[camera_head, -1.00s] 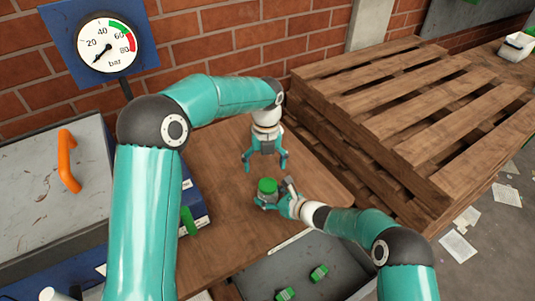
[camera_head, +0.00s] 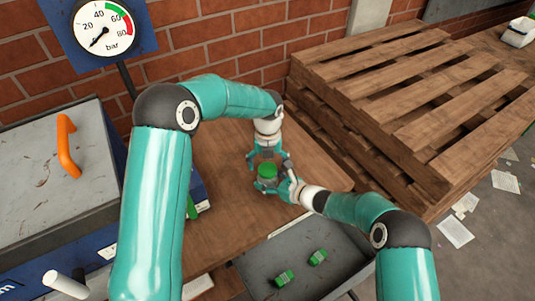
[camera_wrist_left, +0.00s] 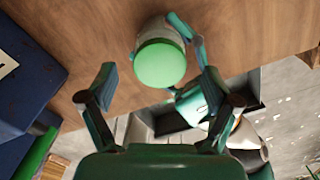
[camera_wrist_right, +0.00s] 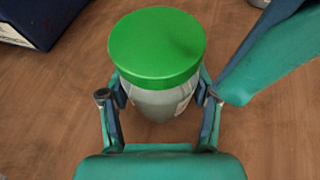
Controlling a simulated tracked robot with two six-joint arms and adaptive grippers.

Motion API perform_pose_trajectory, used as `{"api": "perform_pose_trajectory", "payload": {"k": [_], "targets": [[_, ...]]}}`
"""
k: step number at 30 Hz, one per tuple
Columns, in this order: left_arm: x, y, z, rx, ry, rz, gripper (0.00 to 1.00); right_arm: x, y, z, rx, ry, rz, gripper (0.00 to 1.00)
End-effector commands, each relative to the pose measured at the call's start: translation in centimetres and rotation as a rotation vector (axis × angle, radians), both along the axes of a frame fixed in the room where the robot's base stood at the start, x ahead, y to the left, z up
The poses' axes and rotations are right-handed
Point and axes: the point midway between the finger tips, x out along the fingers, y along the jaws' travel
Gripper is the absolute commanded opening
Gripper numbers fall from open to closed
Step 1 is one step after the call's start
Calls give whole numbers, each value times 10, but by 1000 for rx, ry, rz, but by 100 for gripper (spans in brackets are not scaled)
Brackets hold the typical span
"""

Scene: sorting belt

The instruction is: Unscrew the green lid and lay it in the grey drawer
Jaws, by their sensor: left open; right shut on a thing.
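A pale jar with a green lid (camera_head: 267,170) stands upright on the wooden table; the lid is on the jar (camera_wrist_right: 158,102). My right gripper (camera_wrist_right: 160,93) is shut around the jar's body below the lid. My left gripper (camera_head: 267,157) is open, its fingers pointing down over the lid, which shows between and beyond its fingertips in the left wrist view (camera_wrist_left: 160,63). No contact between left fingers and lid can be made out. The grey drawer (camera_head: 300,240) is open at the table's front, with two small green items (camera_head: 285,278) in it.
A grey-topped case with an orange handle (camera_head: 67,146) stands at the left. A pressure gauge (camera_head: 103,29) is at the back left. Stacked wooden pallets (camera_head: 400,90) border the table on the right. Much of the drawer floor is bare.

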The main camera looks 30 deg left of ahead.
Motion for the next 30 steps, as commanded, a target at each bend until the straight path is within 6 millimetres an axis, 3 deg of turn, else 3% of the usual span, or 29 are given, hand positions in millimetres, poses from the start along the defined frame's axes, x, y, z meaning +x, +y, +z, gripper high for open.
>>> {"api": "perform_pose_trajectory", "payload": {"k": [4, 13, 24, 25, 26, 30], "targets": [[0, 0, -9, -1, 1, 0, 89, 0, 0, 0, 0, 0, 0, 0], [0, 0, -11, -1, 1, 1, 87, 0, 0, 0, 0, 0, 0, 0], [0, 0, -10, 0, 0, 0, 26, 0, 0, 0, 0, 0, 0, 0], [0, 0, -10, 0, 0, 0, 26, 0, 0, 0, 0, 0, 0, 0], [0, 0, -10, 0, 0, 0, 54, 0, 0, 0, 0, 0, 0, 0], [0, 0, -10, 0, 0, 0, 31, 0, 0, 0, 0, 0, 0, 0]]}}
